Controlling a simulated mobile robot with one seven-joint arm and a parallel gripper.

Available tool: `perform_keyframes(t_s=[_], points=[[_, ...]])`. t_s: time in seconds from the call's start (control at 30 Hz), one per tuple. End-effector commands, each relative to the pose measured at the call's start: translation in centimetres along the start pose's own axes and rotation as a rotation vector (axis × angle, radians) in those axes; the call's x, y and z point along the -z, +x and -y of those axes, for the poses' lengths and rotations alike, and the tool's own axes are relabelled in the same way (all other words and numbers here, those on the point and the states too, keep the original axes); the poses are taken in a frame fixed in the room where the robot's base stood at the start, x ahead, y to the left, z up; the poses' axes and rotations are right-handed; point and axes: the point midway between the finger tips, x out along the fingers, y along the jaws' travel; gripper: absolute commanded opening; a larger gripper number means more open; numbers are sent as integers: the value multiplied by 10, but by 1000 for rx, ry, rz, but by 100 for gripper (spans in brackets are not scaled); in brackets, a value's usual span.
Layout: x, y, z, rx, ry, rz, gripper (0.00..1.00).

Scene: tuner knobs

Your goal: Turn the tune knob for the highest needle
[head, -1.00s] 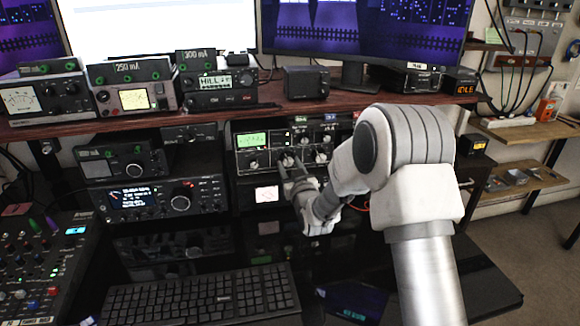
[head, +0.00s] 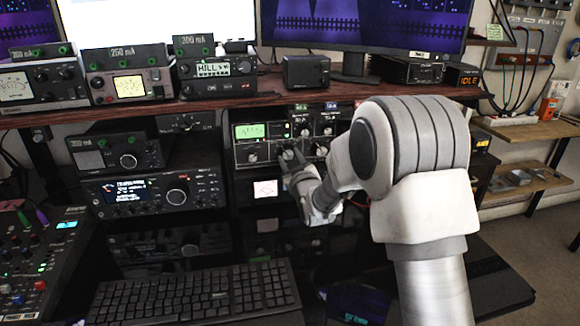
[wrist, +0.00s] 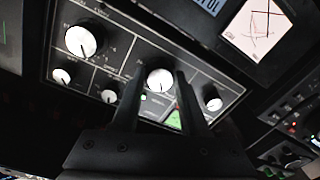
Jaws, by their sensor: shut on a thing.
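The tuner (head: 268,147) is a black panel with several white knobs, under the desk shelf right of centre. My gripper (head: 291,160) reaches its front from below right and is shut on a white knob (wrist: 160,78). In the wrist view, the fingers stand on either side of that knob. Its label is not readable. A green meter window (head: 249,131) is at the panel's upper left; my gripper partly hides green in the wrist view (wrist: 173,118). A white meter with dark needles (wrist: 258,30) also shows below the panel in the head view (head: 265,189).
Other knobs (wrist: 81,40) (wrist: 212,98) sit close to my fingers. Radios (head: 150,190) stand to the left, with a keyboard (head: 195,293) in front. Above is the red-brown shelf edge (head: 330,95) with more instruments and monitors.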

Motion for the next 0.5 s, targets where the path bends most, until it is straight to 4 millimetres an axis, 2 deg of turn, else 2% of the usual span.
perform_keyframes(t_s=[0.3,0.33,0.5], points=[[0,0,0,1,-11,2,0],[0,0,0,1,-11,2,46],[0,0,0,1,-10,2,74]])
